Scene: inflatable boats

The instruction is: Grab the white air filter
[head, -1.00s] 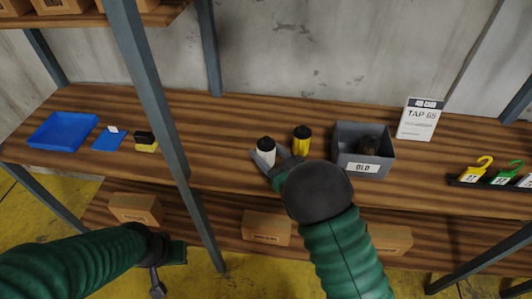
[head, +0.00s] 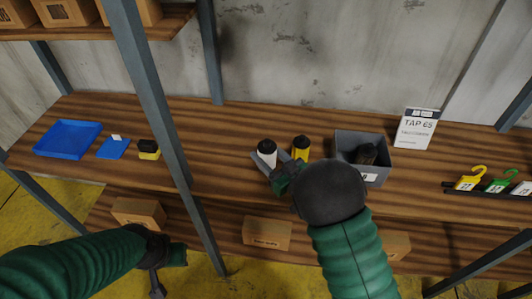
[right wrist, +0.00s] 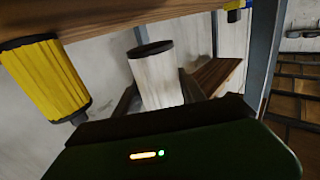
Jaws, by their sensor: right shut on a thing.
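The white air filter (head: 267,153), a pleated cylinder with dark end caps, is at the middle of the shelf in the head view. My right gripper (head: 270,163) is shut on it. In the right wrist view the white filter (right wrist: 157,80) is between the two dark fingers, and its lower end is hidden by my gripper body. Whether it touches the shelf is unclear. My left gripper (head: 160,273) hangs low at the left, in front of the shelf and away from the filters; its jaws cannot be made out.
A yellow filter (head: 301,148) stands close to the right of the white one. Beyond it are a grey bin (head: 347,147) with a dark item inside and a white card (head: 416,128). A shelf post (head: 152,95) and a blue tray (head: 67,139) are left.

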